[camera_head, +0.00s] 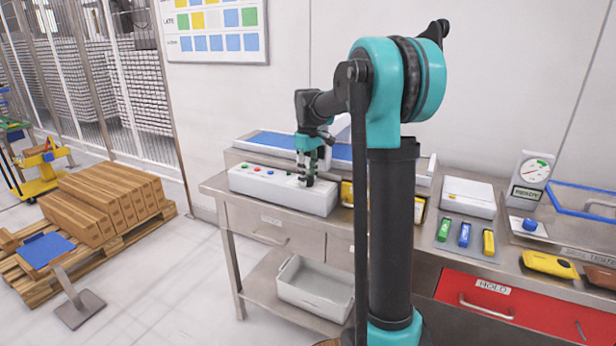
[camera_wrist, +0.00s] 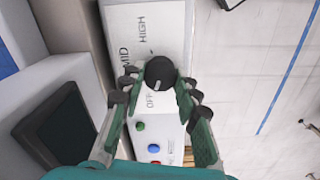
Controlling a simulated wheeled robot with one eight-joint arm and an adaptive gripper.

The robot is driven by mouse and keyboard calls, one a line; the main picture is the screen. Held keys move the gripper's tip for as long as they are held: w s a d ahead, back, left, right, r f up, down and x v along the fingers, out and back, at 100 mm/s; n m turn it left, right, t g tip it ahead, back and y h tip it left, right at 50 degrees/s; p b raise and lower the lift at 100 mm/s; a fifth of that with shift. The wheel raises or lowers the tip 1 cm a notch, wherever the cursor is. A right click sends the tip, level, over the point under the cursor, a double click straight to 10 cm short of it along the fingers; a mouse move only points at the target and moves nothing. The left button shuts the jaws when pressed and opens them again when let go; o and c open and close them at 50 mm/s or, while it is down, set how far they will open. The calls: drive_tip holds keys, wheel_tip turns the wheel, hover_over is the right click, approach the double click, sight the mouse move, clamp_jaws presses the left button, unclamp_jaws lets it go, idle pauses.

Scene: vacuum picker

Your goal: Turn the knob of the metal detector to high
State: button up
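The metal detector (camera_head: 270,191) is a long white box on the steel bench; its panel (camera_wrist: 166,31) fills the upper middle of the wrist view. Its round black knob (camera_wrist: 160,73) has printed OFF, MID and HIGH labels around it. A small light mark shows on the knob near the OFF side, but its exact heading is hard to read. My gripper (camera_wrist: 160,82) has its fingers on either side of the knob, with a gap visible at the left; contact at the right is unclear. In the head view my gripper (camera_head: 308,180) points down at the box's right part, hiding the knob.
Green (camera_wrist: 140,126) and blue (camera_wrist: 154,148) buttons sit on the panel near the knob. A blue conveyor belt (camera_head: 272,143) runs behind the box. A dark screen (camera_wrist: 62,122) stands left of my fingers. A grey bin (camera_head: 315,288) sits on the lower shelf.

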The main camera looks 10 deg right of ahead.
drive_tip(key=c, duration=0.4)
drive_tip(key=shift+m, duration=0.3)
drive_tip(key=m, duration=1.2)
drive_tip(key=shift+d+m, duration=0.1)
drive_tip(key=shift+m, duration=0.3)
drive_tip(key=m, duration=1.3)
drive_tip(key=shift+m, duration=0.3)
